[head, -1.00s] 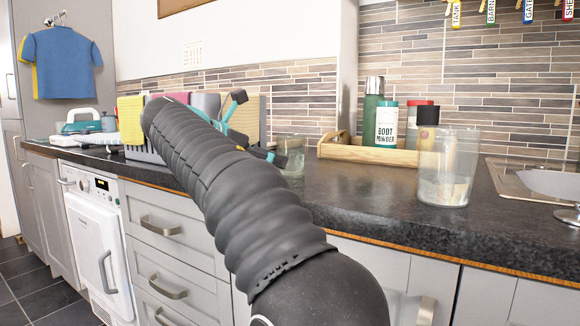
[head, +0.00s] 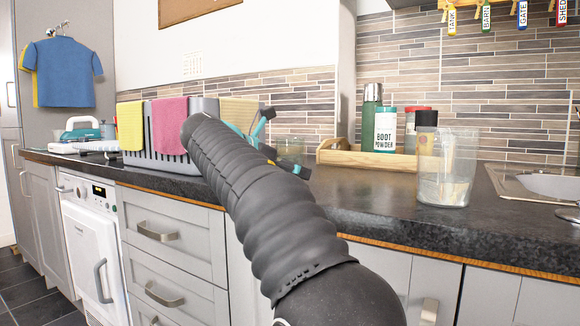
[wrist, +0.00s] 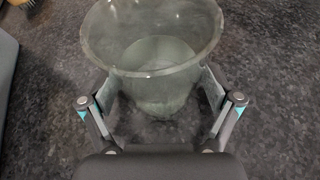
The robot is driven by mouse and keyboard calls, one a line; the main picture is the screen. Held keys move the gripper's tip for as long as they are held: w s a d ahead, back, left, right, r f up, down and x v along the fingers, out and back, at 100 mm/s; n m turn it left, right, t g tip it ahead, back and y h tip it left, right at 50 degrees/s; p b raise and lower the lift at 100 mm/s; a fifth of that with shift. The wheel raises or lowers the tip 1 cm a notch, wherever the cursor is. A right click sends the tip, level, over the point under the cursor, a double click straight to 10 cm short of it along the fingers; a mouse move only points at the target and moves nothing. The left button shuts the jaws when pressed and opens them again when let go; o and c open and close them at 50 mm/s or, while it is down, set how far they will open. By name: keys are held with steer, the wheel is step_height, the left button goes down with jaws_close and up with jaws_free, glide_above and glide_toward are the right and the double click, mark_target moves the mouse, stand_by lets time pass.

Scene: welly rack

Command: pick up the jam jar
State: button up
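A clear glass jar with something pale in its bottom stands on the dark worktop; in the wrist view this jar (wrist: 160,68) fills the space between my fingers. In the head view the same jar (head: 292,149) is partly hidden behind my gripper (head: 284,147). My gripper (wrist: 160,101) is open, with one finger on each side of the jar; whether the pads touch the glass is unclear. A larger clear glass vessel (head: 446,180) with pale contents stands apart to the right. No label shows which one is the jam jar.
A grey basket (head: 168,142) with yellow and pink cloths stands left of my gripper. A wooden tray (head: 345,157) with a green flask (head: 371,118) and boot powder (head: 386,132) is behind right. A sink (head: 535,182) is far right. Worktop (head: 365,197) is clear at the front.

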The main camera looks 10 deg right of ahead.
mark_target(290, 149)
steer(key=c, duration=1.3)
steer(key=shift+r+p, duration=0.85)
steer(key=shift+r, duration=0.55)
steer(key=shift+r+p, duration=0.55)
steer(key=shift+r, duration=0.35)
steer(key=s+d+r+p, duration=0.2)
steer(key=d+r, duration=0.4)
steer(key=d, duration=0.5)
steer(key=shift+s+r, duration=0.2)
steer(key=shift+s, duration=0.35)
steer(key=shift+d, duration=0.1)
